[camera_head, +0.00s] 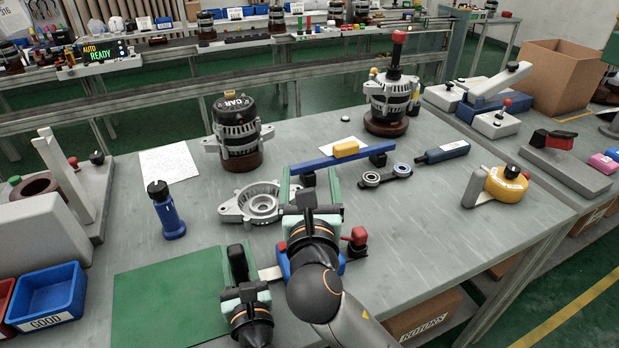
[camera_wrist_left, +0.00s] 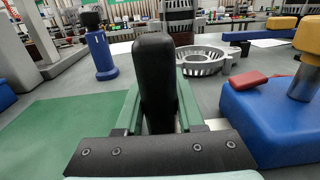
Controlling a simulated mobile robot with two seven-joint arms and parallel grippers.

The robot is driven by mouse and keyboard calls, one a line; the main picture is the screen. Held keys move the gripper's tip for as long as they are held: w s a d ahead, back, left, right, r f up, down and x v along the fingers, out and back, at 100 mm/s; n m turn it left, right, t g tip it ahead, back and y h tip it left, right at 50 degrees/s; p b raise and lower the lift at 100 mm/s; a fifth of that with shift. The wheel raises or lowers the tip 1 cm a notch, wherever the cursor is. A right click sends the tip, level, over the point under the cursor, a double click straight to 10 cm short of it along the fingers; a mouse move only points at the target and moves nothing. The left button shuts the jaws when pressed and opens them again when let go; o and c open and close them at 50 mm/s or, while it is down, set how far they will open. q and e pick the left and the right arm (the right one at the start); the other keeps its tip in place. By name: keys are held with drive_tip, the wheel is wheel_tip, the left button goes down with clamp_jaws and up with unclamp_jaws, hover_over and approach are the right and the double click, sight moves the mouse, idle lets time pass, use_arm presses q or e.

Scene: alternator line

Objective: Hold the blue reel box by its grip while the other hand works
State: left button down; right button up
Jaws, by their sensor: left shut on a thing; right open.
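The blue reel box (camera_head: 283,264) stands on the bench, mostly hidden under my right gripper in the head view. A red knob (camera_head: 357,235) shows at its right side. In the left wrist view the box (camera_wrist_left: 275,125) is at the right, with a red piece and a yellow-topped post.
A blue bar with a yellow block (camera_head: 346,149) and a ring-shaped housing (camera_head: 262,203) lie just beyond. A blue-handled tool (camera_head: 167,212) stands left. Alternators (camera_head: 238,135) (camera_head: 390,100) stand farther back. The green mat (camera_head: 170,300) is clear.

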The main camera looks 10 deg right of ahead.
idle(0.4)
drive_tip(key=s+d+f+m+g+y, duration=0.15)
drive_tip(key=s+f+m+y, duration=0.4)
drive_tip(key=m, duration=0.95)
drive_tip(key=s+d+f+m+y, duration=0.2)
drive_tip(key=s+f+m+y, duration=0.3)
drive_tip(key=m, duration=1)
drive_tip(key=shift+h, duration=0.75)
drive_tip(key=x, duration=1.1)
drive_tip(key=shift+w+a+r, duration=0.1)
drive_tip(key=shift+a+r, duration=0.15)
drive_tip(key=shift+r, duration=0.1)
clamp_jaws()
